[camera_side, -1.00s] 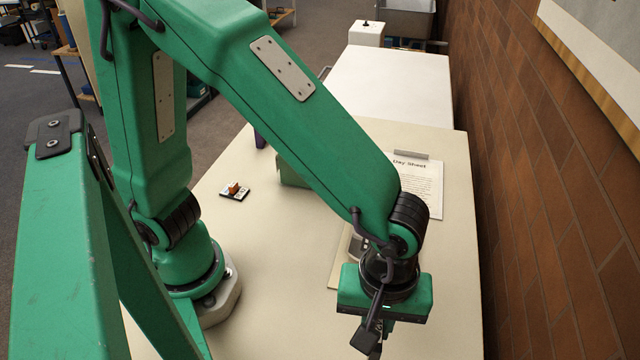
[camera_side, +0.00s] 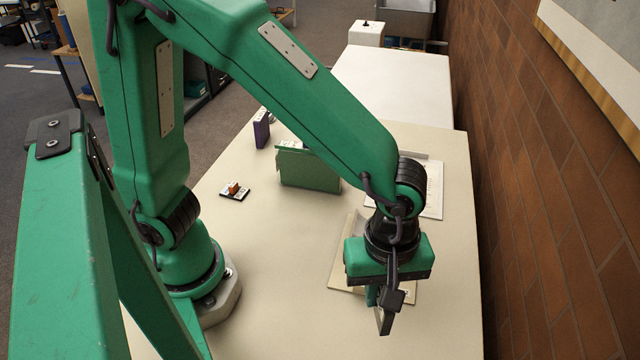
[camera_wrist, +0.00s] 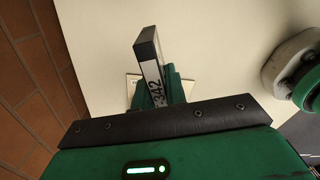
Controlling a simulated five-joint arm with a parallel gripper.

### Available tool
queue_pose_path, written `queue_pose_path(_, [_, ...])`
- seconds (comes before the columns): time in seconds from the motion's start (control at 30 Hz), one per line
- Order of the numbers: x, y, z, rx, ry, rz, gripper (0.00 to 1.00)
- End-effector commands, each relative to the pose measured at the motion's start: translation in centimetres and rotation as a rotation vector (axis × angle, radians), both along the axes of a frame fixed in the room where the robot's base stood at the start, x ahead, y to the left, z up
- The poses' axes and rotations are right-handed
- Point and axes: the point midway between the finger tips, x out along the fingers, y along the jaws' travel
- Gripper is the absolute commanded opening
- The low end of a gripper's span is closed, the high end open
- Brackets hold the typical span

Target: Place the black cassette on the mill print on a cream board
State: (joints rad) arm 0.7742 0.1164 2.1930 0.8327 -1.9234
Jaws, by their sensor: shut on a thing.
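My gripper (camera_side: 376,298) points down near the right front of the table, over the near part of a cream board (camera_side: 343,265). The gripper hides much of the board, and I cannot make out the mill print. In the wrist view, my gripper (camera_wrist: 172,88) is shut on the black cassette (camera_wrist: 147,50), which has a white label reading 342. The cassette stands out beyond the green fingers. A pale board edge (camera_wrist: 131,85) shows behind it. In the side view the cassette (camera_side: 385,322) appears tilted below the gripper; whether it touches anything is unclear.
A green box (camera_side: 310,170) and a purple box (camera_side: 262,130) stand toward the back. A small card with an orange block (camera_side: 235,191) lies at left. A Day Sheet (camera_side: 431,190) lies behind the board. A brick wall (camera_side: 540,220) runs along the right. The front-left tabletop is clear.

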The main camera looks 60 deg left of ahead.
Motion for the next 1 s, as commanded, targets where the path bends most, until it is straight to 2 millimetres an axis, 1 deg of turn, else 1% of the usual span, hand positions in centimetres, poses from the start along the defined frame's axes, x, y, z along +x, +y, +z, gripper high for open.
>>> queue_pose_path(0.03, [0.7, 0.9, 0.2, -0.002, -0.001, 0.056, 0.00])
queue_pose_path(0.2, [2.4, 3.5, 0.6, -0.002, -0.002, 0.231, 0.00])
queue_pose_path(0.4, [3.5, 5.8, 0.9, 0.000, -0.001, 0.375, 0.00])
queue_pose_path(0.53, [3.8, 6.4, 1.0, 0.000, 0.000, 0.417, 0.00])
queue_pose_path(0.77, [3.9, 6.6, 0.9, 0.000, 0.000, 0.425, 0.00])
queue_pose_path(0.87, [4.3, 7.0, 0.6, 0.000, 0.000, 0.426, 0.00])
queue_pose_path(1.0, [5.2, 8.0, -0.2, 0.001, 0.002, 0.427, 0.00])
